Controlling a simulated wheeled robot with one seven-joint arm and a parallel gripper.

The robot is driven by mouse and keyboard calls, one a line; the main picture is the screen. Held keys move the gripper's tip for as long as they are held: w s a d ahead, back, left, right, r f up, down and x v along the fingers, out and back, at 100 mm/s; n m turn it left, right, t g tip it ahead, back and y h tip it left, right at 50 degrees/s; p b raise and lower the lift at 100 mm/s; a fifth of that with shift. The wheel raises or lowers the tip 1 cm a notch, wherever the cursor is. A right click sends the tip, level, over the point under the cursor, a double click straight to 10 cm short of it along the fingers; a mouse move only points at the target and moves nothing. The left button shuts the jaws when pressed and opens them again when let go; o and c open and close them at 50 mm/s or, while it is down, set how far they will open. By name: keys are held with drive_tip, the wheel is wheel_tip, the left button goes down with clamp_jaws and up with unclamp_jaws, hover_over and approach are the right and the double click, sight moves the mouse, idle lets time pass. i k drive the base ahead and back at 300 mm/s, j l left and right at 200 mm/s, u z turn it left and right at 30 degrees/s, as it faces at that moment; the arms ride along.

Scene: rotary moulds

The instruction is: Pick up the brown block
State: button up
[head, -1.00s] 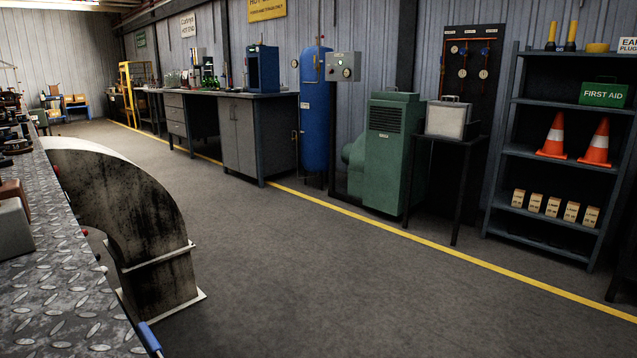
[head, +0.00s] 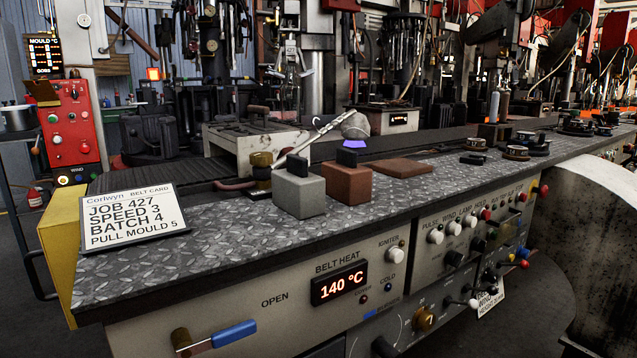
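The brown block (head: 347,184) stands on the diamond-plate bench top (head: 235,235), near the middle of the head view. It is a reddish-brown cube with a small black piece on top. A similar grey block (head: 299,195) stands close by on its left, slightly nearer to me, and also has a black piece on top. A flat brown slab (head: 404,167) lies to the right of the brown block. My gripper is not in view.
A belt card (head: 133,217) leans at the bench's left end. A brass-topped fitting (head: 262,170) stands behind the grey block. Several dark round parts lie farther right. Knobs and a blue-handled lever (head: 228,334) project from the bench front. A curved duct (head: 590,240) stands at right.

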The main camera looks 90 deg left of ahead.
sight(349, 183)
drive_tip(key=i+u, duration=0.1)
drive_tip(key=u, duration=2.45)
